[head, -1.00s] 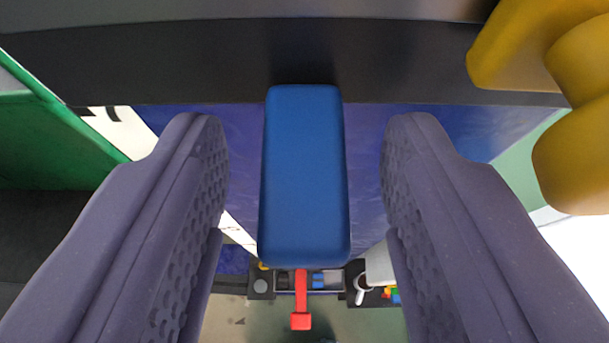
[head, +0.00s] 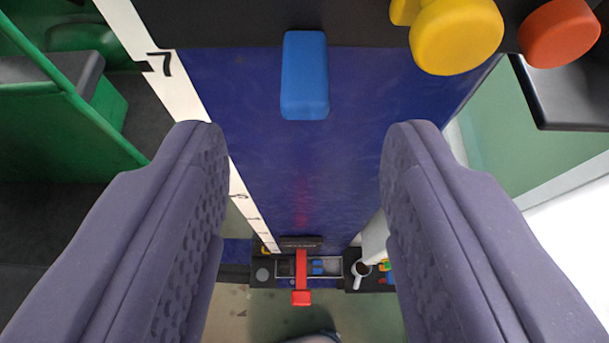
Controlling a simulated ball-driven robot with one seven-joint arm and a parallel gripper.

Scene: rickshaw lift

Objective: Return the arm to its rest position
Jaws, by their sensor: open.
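My gripper (head: 303,165) is open and empty, with its two grey-purple padded fingers wide apart at the left and right of the picture. A blue block-shaped handle (head: 304,76) sticks out from a black bar (head: 230,24) at the top, ahead of the fingers and apart from them. A blue panel (head: 300,175) shows beyond the gap between the fingers. The rest of my arm is not in view.
A yellow knob (head: 457,36) and an orange knob (head: 560,33) sit at the upper right. A white numbered strip (head: 180,85) runs down the panel's left side. Green structure (head: 60,110) stands at left. A red handle (head: 301,275), a tray (head: 335,267) and a cup (head: 361,270) show lower down.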

